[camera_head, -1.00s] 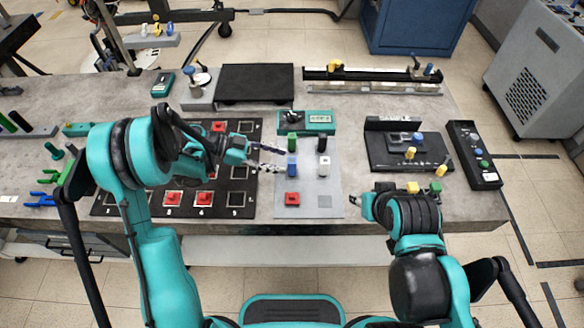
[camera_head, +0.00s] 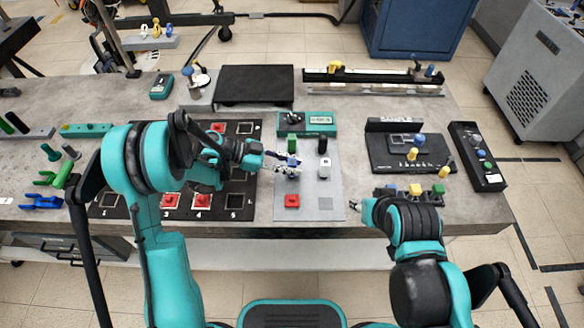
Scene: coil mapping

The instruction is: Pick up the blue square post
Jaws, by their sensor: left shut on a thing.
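The blue square post (camera_head: 292,162) stands on the light grey plate (camera_head: 309,185), partly hidden by my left gripper's fingers. My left gripper (camera_head: 286,164) reaches in from the left and is shut on the blue post. I cannot tell whether the post is off the plate. My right gripper (camera_head: 356,205) is at the table's front edge, right of the plate and apart from the post. Its fingers are too small to tell open from shut.
A green post (camera_head: 292,144) is just behind the blue one, a white post (camera_head: 323,170) to the right and a red block (camera_head: 292,201) in front. A black board (camera_head: 237,200) with numbered squares lies left. A teal meter (camera_head: 320,122) is behind.

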